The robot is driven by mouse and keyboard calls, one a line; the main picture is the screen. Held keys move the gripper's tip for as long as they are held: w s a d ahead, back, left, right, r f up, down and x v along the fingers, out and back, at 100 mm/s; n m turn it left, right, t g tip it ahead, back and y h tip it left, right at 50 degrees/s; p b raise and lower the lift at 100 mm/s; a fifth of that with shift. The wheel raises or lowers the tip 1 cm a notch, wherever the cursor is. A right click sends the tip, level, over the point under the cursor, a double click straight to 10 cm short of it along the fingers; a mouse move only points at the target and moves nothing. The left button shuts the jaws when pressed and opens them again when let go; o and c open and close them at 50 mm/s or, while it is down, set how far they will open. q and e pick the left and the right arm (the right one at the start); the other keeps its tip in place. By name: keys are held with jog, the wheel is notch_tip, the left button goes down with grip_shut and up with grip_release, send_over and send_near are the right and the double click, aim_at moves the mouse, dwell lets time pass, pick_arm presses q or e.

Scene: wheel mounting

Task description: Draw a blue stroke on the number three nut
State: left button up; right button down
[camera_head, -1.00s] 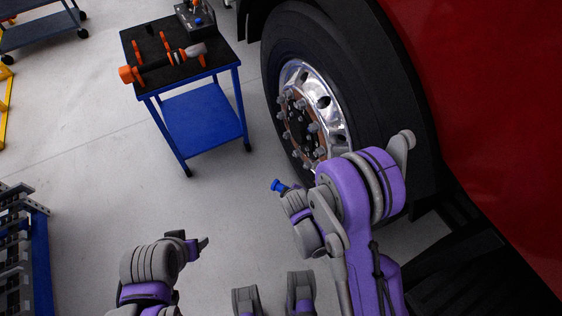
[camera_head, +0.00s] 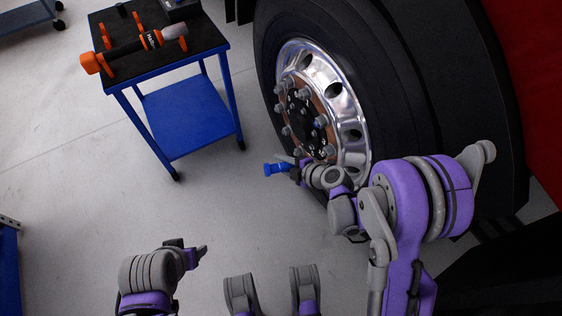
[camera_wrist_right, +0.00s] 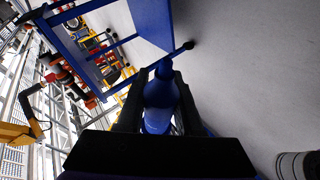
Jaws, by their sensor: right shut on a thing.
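The wheel (camera_head: 345,133) with its shiny rim and a ring of several nuts on the hub (camera_head: 303,112) is right of centre in the head view. No numbers are readable, so I cannot tell which nut is number three. My right gripper (camera_head: 294,166) is shut on a blue marker (camera_head: 275,169), just left of the rim's lower edge and apart from the nuts. In the right wrist view the blue marker (camera_wrist_right: 161,92) sits between the dark fingers.
A blue cart (camera_head: 222,46) stands left of the wheel, with an orange and black tool (camera_head: 135,47) on its dark top. The red vehicle body (camera_head: 541,80) is at the right. Grey floor (camera_head: 75,205) is clear at the lower left.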

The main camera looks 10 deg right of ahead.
jog(key=shift+s, duration=0.1)
jog(key=shift+w+d, duration=0.35)
jog(key=shift+d, duration=0.6)
jog(key=shift+w+d, duration=0.35)
jog(key=shift+d, duration=0.55)
jog(key=shift+w+d, duration=0.35)
jog(key=shift+d, duration=0.6)
jog(key=shift+w+d, duration=0.2)
jog(key=shift+d, duration=0.35)
jog(key=shift+s, duration=0.25)
jog(key=shift+w+a, duration=0.1)
jog(key=shift+w, duration=0.45)
dwell(1.3)
jog(key=shift+s, duration=0.55)
dwell(1.3)
jog(key=shift+w+p, duration=0.15)
jog(key=shift+p, duration=0.15)
